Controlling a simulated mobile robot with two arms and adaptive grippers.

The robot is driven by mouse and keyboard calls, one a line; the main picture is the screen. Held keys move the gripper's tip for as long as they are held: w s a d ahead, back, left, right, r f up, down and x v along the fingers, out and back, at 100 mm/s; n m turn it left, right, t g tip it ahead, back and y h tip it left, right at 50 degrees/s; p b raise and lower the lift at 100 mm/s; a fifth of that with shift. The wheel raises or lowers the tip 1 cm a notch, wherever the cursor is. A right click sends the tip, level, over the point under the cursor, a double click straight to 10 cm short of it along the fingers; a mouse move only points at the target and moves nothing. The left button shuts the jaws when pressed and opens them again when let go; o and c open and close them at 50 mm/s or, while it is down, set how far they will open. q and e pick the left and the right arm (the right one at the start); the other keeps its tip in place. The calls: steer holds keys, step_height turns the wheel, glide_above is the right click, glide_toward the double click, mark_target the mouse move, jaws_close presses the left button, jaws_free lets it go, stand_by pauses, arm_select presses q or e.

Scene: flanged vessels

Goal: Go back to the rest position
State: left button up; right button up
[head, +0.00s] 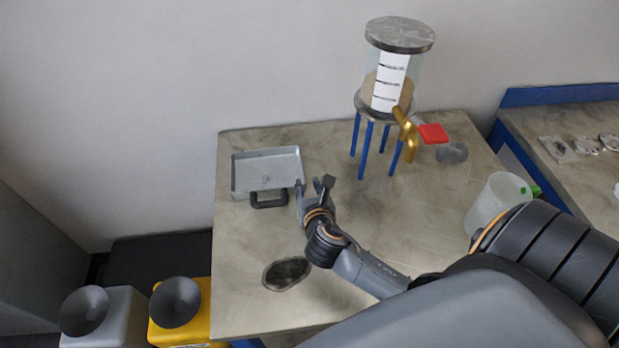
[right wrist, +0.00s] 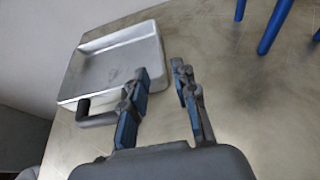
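My right gripper (head: 316,188) is in the middle of the table, beside the right edge of a grey metal tray with a black handle (head: 251,178). In the right wrist view its two fingers (right wrist: 162,78) are apart with nothing between them. The tray (right wrist: 148,50) lies flat on the table past the left finger, and the left finger overlaps its near right corner in that view. I cannot tell if they touch. My left gripper is not in view.
A tank (head: 420,75) with a brass tap stands on blue legs at the table's back. A dark round patch (head: 286,273) lies in front. Yellow (head: 190,326) and grey (head: 118,316) containers stand at lower left.

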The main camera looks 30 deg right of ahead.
steer(key=shift+v, duration=0.9)
